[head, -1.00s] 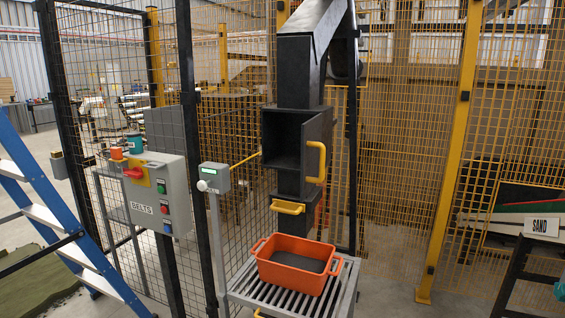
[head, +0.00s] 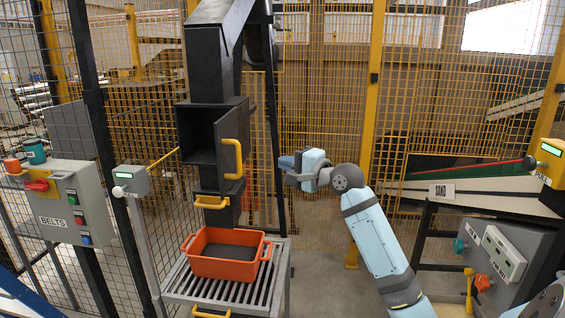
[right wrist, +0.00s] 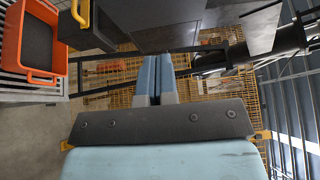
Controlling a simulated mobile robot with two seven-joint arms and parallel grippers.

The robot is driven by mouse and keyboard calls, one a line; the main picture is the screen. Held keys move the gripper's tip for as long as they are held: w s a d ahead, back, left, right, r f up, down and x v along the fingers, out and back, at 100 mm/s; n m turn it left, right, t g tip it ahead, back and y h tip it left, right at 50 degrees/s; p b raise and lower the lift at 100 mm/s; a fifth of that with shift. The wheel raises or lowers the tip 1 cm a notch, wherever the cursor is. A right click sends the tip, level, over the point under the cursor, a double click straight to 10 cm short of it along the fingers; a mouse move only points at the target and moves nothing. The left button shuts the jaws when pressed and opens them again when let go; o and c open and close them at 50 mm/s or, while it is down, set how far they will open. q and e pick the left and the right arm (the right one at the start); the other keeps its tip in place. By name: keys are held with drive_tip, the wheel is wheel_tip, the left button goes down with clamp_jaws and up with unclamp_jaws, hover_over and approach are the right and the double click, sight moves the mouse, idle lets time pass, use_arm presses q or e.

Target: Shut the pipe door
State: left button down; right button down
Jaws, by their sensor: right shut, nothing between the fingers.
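The black pipe (head: 217,82) stands in the middle left of the head view. Its door (head: 233,138), a dark panel with a yellow handle (head: 232,158), stands open, swung out to the right of the box-shaped opening (head: 196,136). My right gripper (head: 284,162) is to the right of the door, apart from it, pointing left. Its blue fingers are together and empty, as the right wrist view also shows (right wrist: 156,78). In the wrist view dark pipe parts lie above the fingers. My left gripper is not in view.
An orange tub (head: 222,268) with dark contents sits on a slatted grey stand (head: 215,291) below the pipe. A grey BELTS control box (head: 62,203) is at the left. A sloped chute labelled SAND (head: 470,188) is at the right. Yellow mesh fencing stands behind.

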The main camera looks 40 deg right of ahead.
sight(238, 150)
drive_tip(key=w+a+p, duration=0.1)
drive_tip(key=w+a, duration=0.3)
drive_tip(key=w, duration=0.5)
drive_tip(key=shift+a, duration=0.25)
drive_tip(key=shift+w+p, duration=0.1)
drive_tip(key=shift+p, duration=0.2)
